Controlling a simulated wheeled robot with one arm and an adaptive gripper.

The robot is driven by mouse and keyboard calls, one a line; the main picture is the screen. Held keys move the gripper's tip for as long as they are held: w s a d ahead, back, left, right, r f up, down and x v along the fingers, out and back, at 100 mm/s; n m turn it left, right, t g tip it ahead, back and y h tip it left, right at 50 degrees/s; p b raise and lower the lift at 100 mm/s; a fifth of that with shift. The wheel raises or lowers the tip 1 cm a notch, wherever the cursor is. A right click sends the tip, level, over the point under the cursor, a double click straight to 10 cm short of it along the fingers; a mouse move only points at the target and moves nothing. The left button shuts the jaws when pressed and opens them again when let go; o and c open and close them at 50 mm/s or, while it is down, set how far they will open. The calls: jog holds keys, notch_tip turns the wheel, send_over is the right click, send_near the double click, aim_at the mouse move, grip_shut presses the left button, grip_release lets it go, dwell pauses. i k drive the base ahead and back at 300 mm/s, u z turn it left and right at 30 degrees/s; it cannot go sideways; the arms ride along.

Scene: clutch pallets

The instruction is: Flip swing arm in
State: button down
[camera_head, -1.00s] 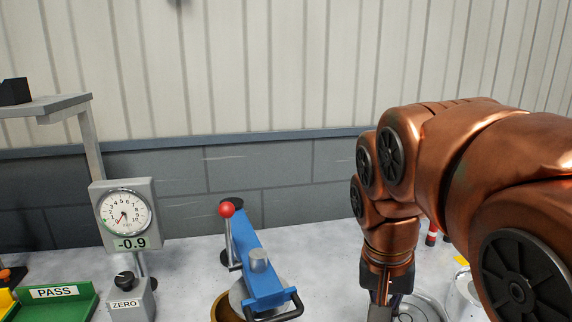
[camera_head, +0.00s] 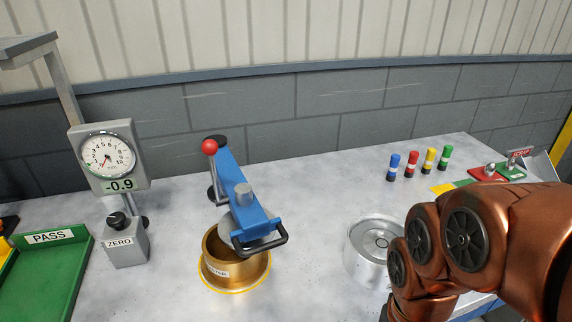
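The blue swing arm (camera_head: 234,186) stands on the workbench left of centre in the head view. It has a red ball knob (camera_head: 209,146) on a lever at its back end and a black loop handle (camera_head: 262,243) at its front end. My copper-coloured arm is at the lower right, well apart from the swing arm. My gripper is below the picture's edge and hidden.
A dial gauge (camera_head: 107,158) reading -0.9 and a ZERO box (camera_head: 126,241) stand left. A green PASS tray (camera_head: 48,270) is at far left. A silver round container (camera_head: 372,251) is beside my arm. Several coloured cylinders (camera_head: 410,165) stand at the back right. The bench behind the container is clear.

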aim_at(253, 223)
jog(key=z, duration=0.15)
jog(key=k, duration=0.35)
jog(key=u, duration=1.8)
